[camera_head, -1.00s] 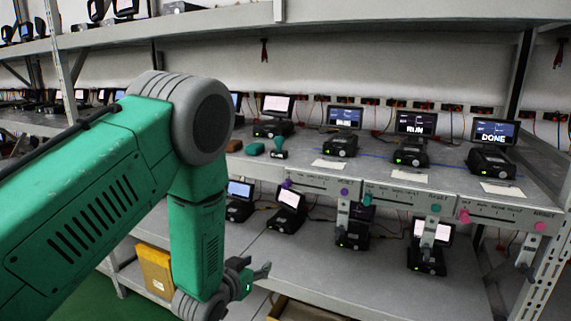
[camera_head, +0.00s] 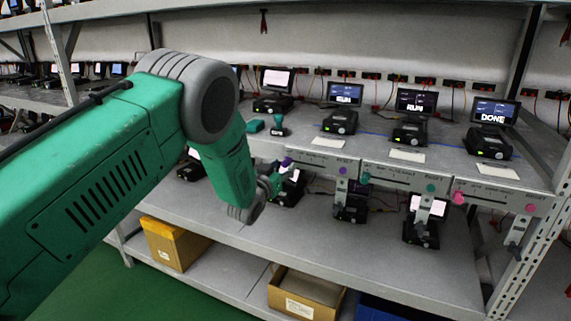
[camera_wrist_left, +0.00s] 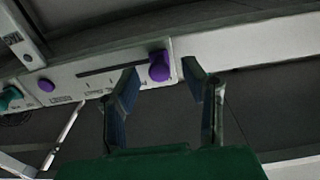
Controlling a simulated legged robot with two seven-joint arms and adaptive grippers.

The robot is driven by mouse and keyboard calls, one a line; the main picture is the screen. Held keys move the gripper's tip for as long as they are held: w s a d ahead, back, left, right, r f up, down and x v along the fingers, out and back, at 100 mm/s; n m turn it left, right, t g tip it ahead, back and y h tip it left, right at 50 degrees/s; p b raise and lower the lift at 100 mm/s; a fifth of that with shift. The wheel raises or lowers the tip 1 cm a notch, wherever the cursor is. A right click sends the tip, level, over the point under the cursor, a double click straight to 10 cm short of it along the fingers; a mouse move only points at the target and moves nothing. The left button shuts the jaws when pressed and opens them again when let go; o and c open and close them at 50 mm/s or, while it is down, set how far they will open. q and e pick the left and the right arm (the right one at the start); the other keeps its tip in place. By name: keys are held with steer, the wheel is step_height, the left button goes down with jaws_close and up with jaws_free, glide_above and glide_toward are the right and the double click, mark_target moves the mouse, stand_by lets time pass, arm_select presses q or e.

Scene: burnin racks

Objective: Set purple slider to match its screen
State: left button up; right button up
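The purple slider knob (camera_wrist_left: 160,66) is at one end of a dark slot on a white panel (camera_wrist_left: 100,80) in the left wrist view. In the head view the purple knob (camera_head: 287,162) is at the left end of its panel. My left gripper (camera_wrist_left: 163,78) is open, its two fingers either side of the knob in that view; I cannot tell whether they touch it. In the head view the left gripper (camera_head: 277,178) is right by the knob, partly hidden by my arm. The screen above this panel (camera_head: 345,94) reads RUN. My right gripper is not in view.
A teal knob (camera_head: 365,178) and a pink knob (camera_head: 459,198) sit on neighbouring panels along the shelf edge. A purple button (camera_head: 343,170) is on the purple knob's panel. Devices stand on the shelf below. Cardboard boxes (camera_head: 303,293) are on the bottom shelf.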

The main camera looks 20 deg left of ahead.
mark_target(300, 162)
arm_select(q)
steer(key=shift+w, duration=1)
jaws_close()
steer(key=shift+d+b, duration=0.35)
steer(key=shift+d, duration=1.5)
jaws_free()
steer(key=shift+a, duration=0.1)
steer(key=shift+s, duration=0.15)
steer(key=s, duration=1.1)
steer(key=shift+s, duration=0.3)
